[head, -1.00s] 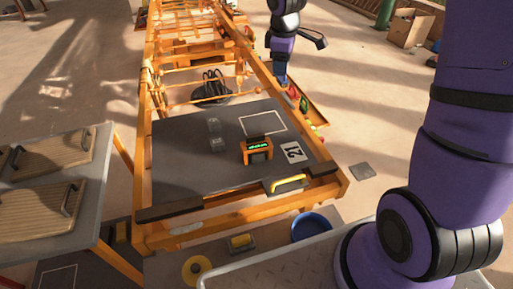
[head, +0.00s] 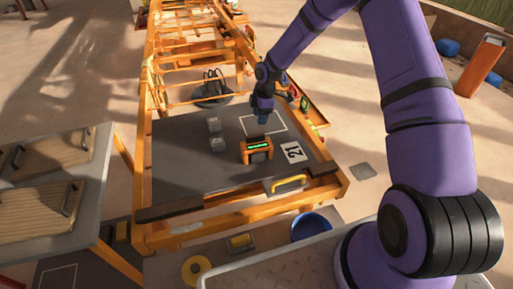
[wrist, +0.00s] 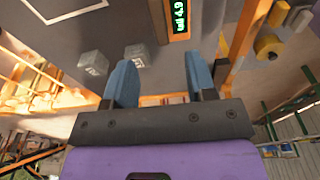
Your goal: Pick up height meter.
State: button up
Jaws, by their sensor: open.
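The height meter (head: 257,150) is an orange, arch-shaped device with a lit green display, standing on the dark grey table (head: 180,170). In the wrist view its display (wrist: 182,18) shows at the top edge, partly cut off. My gripper (head: 262,113) is above the far part of the table, by the white outlined square (head: 280,124) and beyond the height meter. In the wrist view the gripper's two blue fingers (wrist: 162,75) are spread apart with nothing between them, and the meter lies beyond their tips.
Two small grey blocks (head: 215,132) stand left of the meter. A yellow handle (head: 288,183) is at the table's front edge. A blue bucket (head: 311,228) stands below. The table's left half is mostly clear.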

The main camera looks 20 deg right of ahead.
aim_at(256, 135)
jog(key=f, duration=0.3)
jog(key=a+f, duration=0.1)
jog(key=f, duration=0.6)
jog(key=shift+w+a+f, duration=0.1)
jog(key=shift+a+f, duration=0.3)
grip_shut()
